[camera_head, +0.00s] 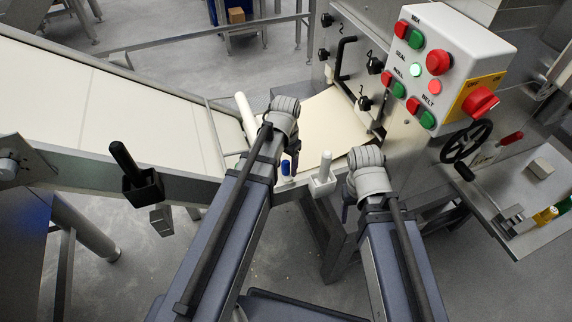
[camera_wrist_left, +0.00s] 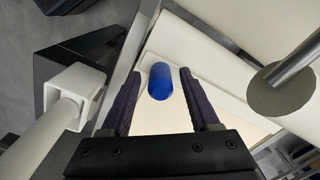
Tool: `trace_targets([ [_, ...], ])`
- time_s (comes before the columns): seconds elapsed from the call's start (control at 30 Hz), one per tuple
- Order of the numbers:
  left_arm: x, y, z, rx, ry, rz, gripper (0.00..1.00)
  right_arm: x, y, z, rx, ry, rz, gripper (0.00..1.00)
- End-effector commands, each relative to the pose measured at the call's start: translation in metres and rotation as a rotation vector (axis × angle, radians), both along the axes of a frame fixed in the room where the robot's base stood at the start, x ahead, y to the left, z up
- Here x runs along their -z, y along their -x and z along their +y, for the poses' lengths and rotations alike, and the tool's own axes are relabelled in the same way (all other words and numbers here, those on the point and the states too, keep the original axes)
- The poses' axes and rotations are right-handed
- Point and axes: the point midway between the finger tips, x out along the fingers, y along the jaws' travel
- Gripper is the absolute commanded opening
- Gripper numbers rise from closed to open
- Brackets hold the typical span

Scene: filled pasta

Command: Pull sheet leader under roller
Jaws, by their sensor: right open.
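The cream sheet (camera_head: 325,112) lies on the slope leading to the machine's side; it is the pale surface under the blue piece in the left wrist view (camera_wrist_left: 150,120). A white roller (camera_head: 245,116) lies at the conveyor's lower end. A small blue rounded piece (camera_head: 286,168) stands at the near edge. In the left wrist view, the blue piece (camera_wrist_left: 160,80) shows between the parted fingers of my left gripper (camera_wrist_left: 160,73), with gaps on both sides. My right gripper (camera_head: 349,196) is beside the machine's near edge, mostly hidden by its wrist; nothing shows in it.
A white handle (camera_head: 323,170) on a white block stands between my arms. A black handle (camera_head: 127,160) stands on the conveyor's near rail. The control box (camera_head: 445,62), black handwheel (camera_head: 467,141) and steel machine body are at the right.

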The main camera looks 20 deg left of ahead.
Motion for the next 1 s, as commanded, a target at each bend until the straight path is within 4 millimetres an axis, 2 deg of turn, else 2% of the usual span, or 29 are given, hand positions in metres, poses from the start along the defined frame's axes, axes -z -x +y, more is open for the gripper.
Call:
trace_targets([
  [0.27,0.0,0.0,0.0,-0.001,0.0,0.0,0.64,0.0,0.0,0.0,0.0,0.0,0.0,0.64],
  [0.47,-0.009,0.0,0.0,-0.001,0.0,-0.001,0.64,-0.009,0.0,0.0,0.0,0.0,0.0,0.64],
  [1.0,-0.074,0.0,0.0,0.0,0.0,0.0,0.64,-0.074,0.0,0.0,0.0,0.0,0.0,0.64],
])
